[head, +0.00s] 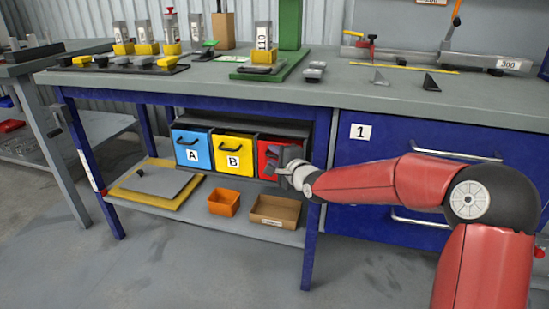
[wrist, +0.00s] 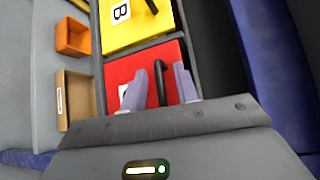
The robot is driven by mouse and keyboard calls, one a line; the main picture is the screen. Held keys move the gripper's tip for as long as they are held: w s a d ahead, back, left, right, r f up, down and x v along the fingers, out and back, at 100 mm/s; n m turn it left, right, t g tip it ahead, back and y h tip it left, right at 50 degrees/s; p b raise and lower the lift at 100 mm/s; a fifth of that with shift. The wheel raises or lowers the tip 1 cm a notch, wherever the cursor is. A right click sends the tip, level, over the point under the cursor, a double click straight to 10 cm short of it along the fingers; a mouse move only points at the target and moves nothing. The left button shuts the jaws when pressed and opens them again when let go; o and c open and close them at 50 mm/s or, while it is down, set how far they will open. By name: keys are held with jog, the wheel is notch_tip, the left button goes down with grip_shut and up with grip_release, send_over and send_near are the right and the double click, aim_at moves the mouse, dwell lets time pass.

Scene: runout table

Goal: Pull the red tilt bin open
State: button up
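The red tilt bin (head: 264,152) is the rightmost of three bins under the workbench. Its front (wrist: 120,73) looks level with its neighbours, so it appears shut. My gripper (head: 277,161) is in front of it and hides part of its face and handle in the head view. In the wrist view my gripper (wrist: 158,75) has its two pale fingers apart, one on each side of the black handle (wrist: 160,84). Gaps show between the handle and both fingers. A white label on the red front is mostly hidden behind the left finger.
A blue bin A (head: 189,157) and yellow bin B (head: 231,164) stand left of the red one. An orange tray (head: 224,203) and a cardboard box (head: 275,212) sit on the shelf below. A blue drawer cabinet (head: 350,158) and table leg are close on the right.

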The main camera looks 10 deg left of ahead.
jog(key=shift+w+a, duration=0.1)
jog(key=shift+c, duration=0.4)
grip_shut()
jog(key=shift+f, duration=0.2)
